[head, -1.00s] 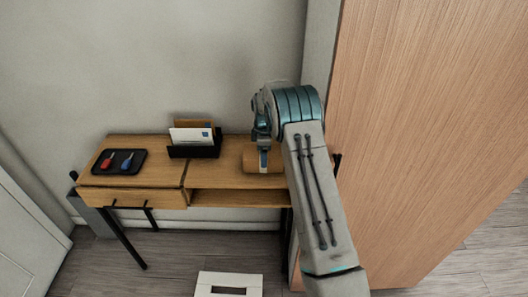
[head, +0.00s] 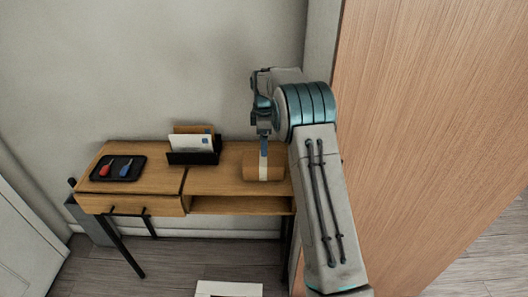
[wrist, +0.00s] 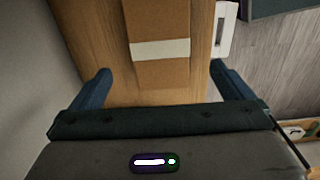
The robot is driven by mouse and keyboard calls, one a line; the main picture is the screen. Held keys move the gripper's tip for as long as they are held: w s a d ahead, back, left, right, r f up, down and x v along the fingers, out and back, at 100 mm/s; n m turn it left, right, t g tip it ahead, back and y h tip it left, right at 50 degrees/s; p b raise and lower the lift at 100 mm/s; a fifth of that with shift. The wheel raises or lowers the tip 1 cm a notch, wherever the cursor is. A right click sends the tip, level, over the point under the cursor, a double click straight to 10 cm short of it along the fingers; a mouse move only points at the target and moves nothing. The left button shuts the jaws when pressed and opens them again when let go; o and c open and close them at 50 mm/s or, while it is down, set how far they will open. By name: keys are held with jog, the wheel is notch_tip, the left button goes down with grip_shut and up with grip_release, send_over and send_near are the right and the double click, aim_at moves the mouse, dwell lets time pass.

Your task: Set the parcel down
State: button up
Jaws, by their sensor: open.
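The parcel (head: 251,166) is a small brown box with a pale band around it. It rests on the right part of the wooden desk top (head: 213,181), to the right of the letter holder. In the wrist view the parcel (wrist: 160,72) lies between and beyond the two blue fingers, with a gap on each side. My gripper (head: 264,146) is above the parcel, fingers pointing down. In the wrist view my gripper (wrist: 155,88) is open and empty. The parcel's far end is cut off there.
A black letter holder (head: 194,157) with white envelopes stands left of the parcel. A black tray (head: 101,173) with a red and a blue item lies at the desk's left. A tall wooden panel (head: 420,130) stands close on the right. A white box-like object (head: 228,289) is on the floor in front.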

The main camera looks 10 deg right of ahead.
jog(key=s+r+m+t, duration=0.1)
jog(key=s+r+m, duration=0.6)
jog(key=s+r, duration=0.8)
jog(key=s+f+m+t, duration=0.2)
jog(key=s+m, duration=0.6)
jog(key=s, duration=1.8)
jog(key=shift+f+m, duration=0.4)
jog(key=shift+f, duration=0.25)
